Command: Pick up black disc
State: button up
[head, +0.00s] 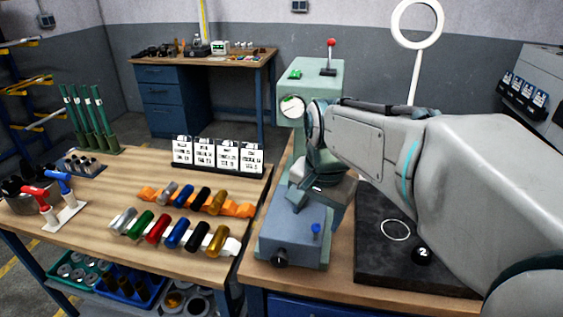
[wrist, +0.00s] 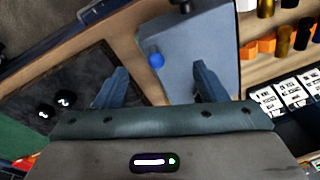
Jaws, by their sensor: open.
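A black disc (head: 422,254) with a white 2 lies on a dark mat (head: 385,268) at the right, beside a white ring mark, partly near my arm. In the wrist view two black discs show on the dark mat, one (wrist: 64,99) with a white mark and another (wrist: 45,111) at its lower left. My gripper (wrist: 162,82) is open and empty, its two blue-grey fingers apart. In the head view my gripper (head: 298,197) is over the blue-grey machine block, to the left of the mat and apart from the disc.
The blue-grey block (head: 290,235) with a blue knob (head: 316,229) stands close under my gripper. A pale green machine (head: 325,75) rises behind. The wooden table (head: 90,215) at left holds coloured cylinders, white cards (head: 227,155) and red and blue-handled tools. A ring lamp (head: 438,30) stands behind the mat.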

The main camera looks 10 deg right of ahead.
jog(key=w+r+m+g+p, duration=0.2)
jog(key=w+r+m+p, duration=0.3)
jog(key=w+r+m, duration=0.7)
jog(key=f, duration=0.6)
jog(key=w+f, duration=0.1)
jog(key=f, duration=0.2)
jog(key=shift+f, duration=0.4)
jog(key=shift+a+f+p, duration=0.1)
jog(key=shift+f+p, duration=0.45)
jog(key=shift+f, duration=2.05)
jog(key=c, duration=1.3)
